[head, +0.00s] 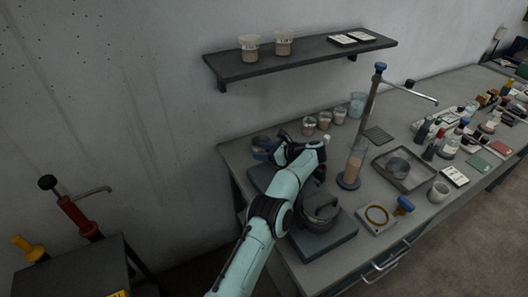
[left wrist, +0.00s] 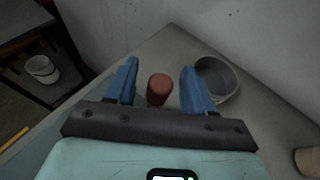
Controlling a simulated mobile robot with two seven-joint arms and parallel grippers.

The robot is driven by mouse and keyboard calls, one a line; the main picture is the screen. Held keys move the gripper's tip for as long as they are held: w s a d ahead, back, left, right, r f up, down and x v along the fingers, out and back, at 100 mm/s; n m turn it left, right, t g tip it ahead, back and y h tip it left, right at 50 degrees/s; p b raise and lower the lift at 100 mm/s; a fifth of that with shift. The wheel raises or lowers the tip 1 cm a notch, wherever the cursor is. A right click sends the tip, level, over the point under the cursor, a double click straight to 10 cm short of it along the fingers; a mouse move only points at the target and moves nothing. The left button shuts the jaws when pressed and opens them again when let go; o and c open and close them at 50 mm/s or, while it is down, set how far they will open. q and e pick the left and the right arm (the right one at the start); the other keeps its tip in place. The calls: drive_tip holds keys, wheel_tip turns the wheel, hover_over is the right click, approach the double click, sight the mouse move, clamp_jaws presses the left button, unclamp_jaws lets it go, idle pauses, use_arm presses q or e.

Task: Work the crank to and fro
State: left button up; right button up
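A reddish-brown rounded knob (left wrist: 159,88), which looks like the crank's handle, stands between the fingers of my left gripper (left wrist: 160,66) in the left wrist view. Gaps show on both sides of it, so the fingers are open and apart from it. The rest of the crank is hidden below the gripper. In the head view my left gripper (head: 264,148) is over the bench's back left corner, its blue fingers partly hidden by the wrist. The knob cannot be made out there. My right gripper is not in view.
A grey round pan (left wrist: 216,80) lies just right of the fingers. On the bench (head: 236,158), a dark round device on a teal base (head: 325,243) sits beside my arm. Jars, a tall tap and a tray (head: 420,184) stand farther right. A shelf (head: 310,58) hangs above.

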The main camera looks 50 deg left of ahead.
use_arm(q)
drive_tip(key=p+v, duration=0.1)
drive_tip(key=v, duration=1.1)
drive_tip(key=shift+w+d+r, duration=0.15)
drive_tip(key=shift+d+r, duration=0.05)
drive_tip(key=shift+d, duration=0.05)
drive_tip(key=shift+d+r, duration=0.1)
drive_tip(key=shift+d, duration=0.3)
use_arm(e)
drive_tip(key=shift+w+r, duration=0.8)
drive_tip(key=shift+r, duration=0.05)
use_arm(q)
drive_tip(key=shift+c, duration=0.3)
